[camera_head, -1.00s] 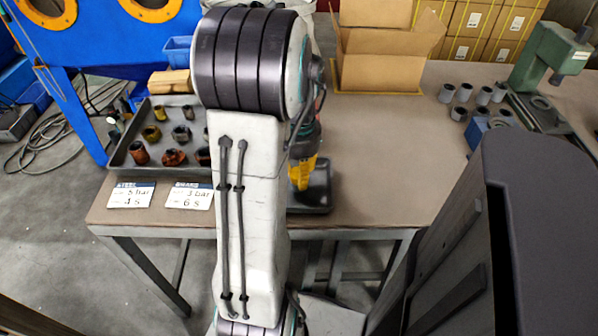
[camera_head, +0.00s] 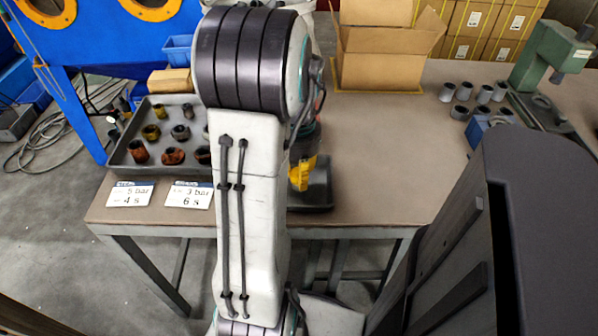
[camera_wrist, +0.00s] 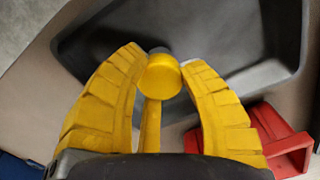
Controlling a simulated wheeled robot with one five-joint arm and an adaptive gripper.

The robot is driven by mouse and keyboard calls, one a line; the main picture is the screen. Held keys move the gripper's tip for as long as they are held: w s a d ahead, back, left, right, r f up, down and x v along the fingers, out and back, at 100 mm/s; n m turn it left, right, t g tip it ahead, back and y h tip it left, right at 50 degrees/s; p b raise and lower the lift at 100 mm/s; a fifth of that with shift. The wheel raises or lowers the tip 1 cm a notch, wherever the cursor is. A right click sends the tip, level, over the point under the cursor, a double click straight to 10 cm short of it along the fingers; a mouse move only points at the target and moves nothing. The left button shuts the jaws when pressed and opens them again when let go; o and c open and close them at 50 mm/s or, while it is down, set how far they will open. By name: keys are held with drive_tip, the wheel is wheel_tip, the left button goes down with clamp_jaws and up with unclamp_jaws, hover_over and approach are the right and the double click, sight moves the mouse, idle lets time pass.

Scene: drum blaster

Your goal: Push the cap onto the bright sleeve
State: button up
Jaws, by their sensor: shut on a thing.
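My gripper (camera_wrist: 162,66) has yellow ribbed fingers and is shut on a round yellow cap (camera_wrist: 160,78), whose flat face shows between the fingertips. A small piece of a dark grey part (camera_wrist: 158,50) shows just beyond the cap; I cannot tell whether it is the bright sleeve or whether the cap touches it. The gripper is over a dark shallow tray (camera_wrist: 230,35). In the head view my arm hides most of this, and the yellow fingers (camera_head: 302,172) show at the tray's left side.
A larger tray (camera_head: 125,160) with several rusty and grey parts stands at left, with two label cards (camera_head: 190,195) in front. Several grey sleeves (camera_head: 461,112) stand at right near a green press (camera_head: 550,55). A red part (camera_wrist: 287,140) lies beside the dark tray. The middle tabletop is clear.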

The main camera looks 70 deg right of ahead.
drive_tip(key=o, duration=1.4)
drive_tip(key=shift+o, duration=0.2)
drive_tip(key=shift+r, duration=0.1)
drive_tip(key=shift+r+p, duration=2.2)
drive_tip(key=shift+r, duration=0.25)
drive_tip(key=shift+a, duration=0.1)
